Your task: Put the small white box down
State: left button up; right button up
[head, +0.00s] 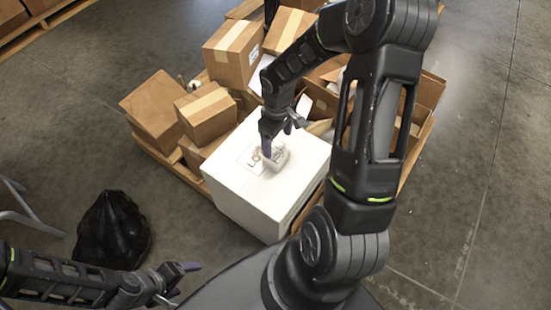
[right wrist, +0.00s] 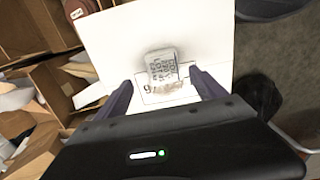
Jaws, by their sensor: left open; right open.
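The small white box (head: 277,160) sits on top of the large white box (head: 240,195), over its printed label. In the right wrist view the small white box (right wrist: 163,66) shows grey print and lies just beyond the fingertips, between their lines. My right gripper (head: 268,148) is open right at it, pointing down; whether a finger touches it I cannot tell. The large white box (right wrist: 110,40) fills the background there. My left gripper (head: 180,280) is open and empty at the lower left, away from the boxes.
Several brown cartons (head: 207,112) are heaped behind and beside the large white box on a wooden pallet (head: 165,160). A black bag (head: 112,232) lies on the floor at left. The floor at right is clear.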

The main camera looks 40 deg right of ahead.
aim_at(275, 153)
jog(key=shift+a+f, duration=0.1)
jog(key=shift+f, duration=1.25)
jog(key=shift+f+b, duration=0.1)
jog(key=shift+b, duration=0.2)
jog(key=f, duration=0.2)
jog(key=f+b, duration=0.1)
jog(key=f, duration=0.2)
jog(key=shift+w+a, duration=0.1)
jog(key=shift+a, duration=0.1)
jog(key=shift+c, duration=0.3)
grip_shut()
jog(key=shift+r, duration=0.1)
notch_tip(275, 153, up, 10)
jog(key=shift+f+p, duration=0.1)
jog(key=shift+p, duration=0.9)
